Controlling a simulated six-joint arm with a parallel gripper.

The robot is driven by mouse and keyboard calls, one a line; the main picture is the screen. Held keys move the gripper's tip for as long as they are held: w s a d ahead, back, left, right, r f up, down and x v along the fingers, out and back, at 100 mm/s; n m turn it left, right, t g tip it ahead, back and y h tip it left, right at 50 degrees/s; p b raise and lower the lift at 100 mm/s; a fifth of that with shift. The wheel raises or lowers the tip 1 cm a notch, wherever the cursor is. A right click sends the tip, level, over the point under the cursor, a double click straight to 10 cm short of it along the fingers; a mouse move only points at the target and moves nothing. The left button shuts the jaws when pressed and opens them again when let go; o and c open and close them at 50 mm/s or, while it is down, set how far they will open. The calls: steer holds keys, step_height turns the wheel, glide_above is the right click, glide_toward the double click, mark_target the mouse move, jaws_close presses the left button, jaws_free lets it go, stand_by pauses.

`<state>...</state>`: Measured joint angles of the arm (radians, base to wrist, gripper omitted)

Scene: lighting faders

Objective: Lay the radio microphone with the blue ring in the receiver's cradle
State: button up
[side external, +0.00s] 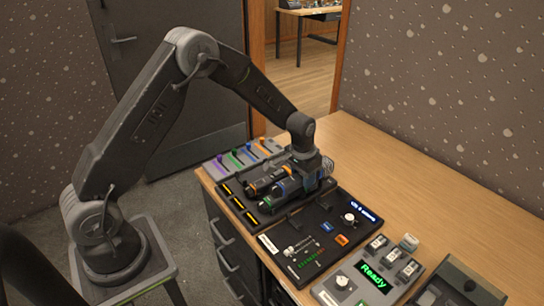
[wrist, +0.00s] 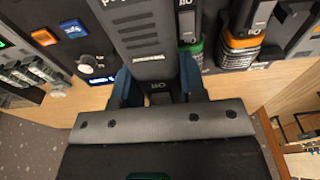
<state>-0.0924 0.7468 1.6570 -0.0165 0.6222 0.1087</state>
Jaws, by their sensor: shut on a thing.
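My gripper (wrist: 158,88) is shut with its blue jaws on a dark body bearing a small white label, which I take to be the radio microphone (wrist: 157,87). In the side view my gripper (side external: 309,172) is low over the black rack at the desk's left end, and a blue band (side external: 284,188) shows just left of it. I cannot tell whether the held thing touches the rack. A microphone with an orange ring (wrist: 241,42) and one with a green ring (wrist: 196,48) lie to the right in the wrist view. Which part is the receiver's cradle is not clear.
A black console (side external: 305,255) with knob, levers and blue and orange buttons lies right of the rack. A grey unit reading "Ready" (side external: 373,277) and a dark open tray (side external: 455,287) stand nearer. Coloured faders (side external: 240,157) lie behind. The back right desk (side external: 430,190) is clear.

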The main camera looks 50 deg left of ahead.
glide_above(316, 212)
steer(key=shift+s+f, duration=0.15)
steer(key=shift+f, duration=2.9)
steer(key=shift+f, duration=0.55)
steer(key=o, duration=1.2)
steer(key=c, duration=0.4)
steer(key=shift+r, duration=3)
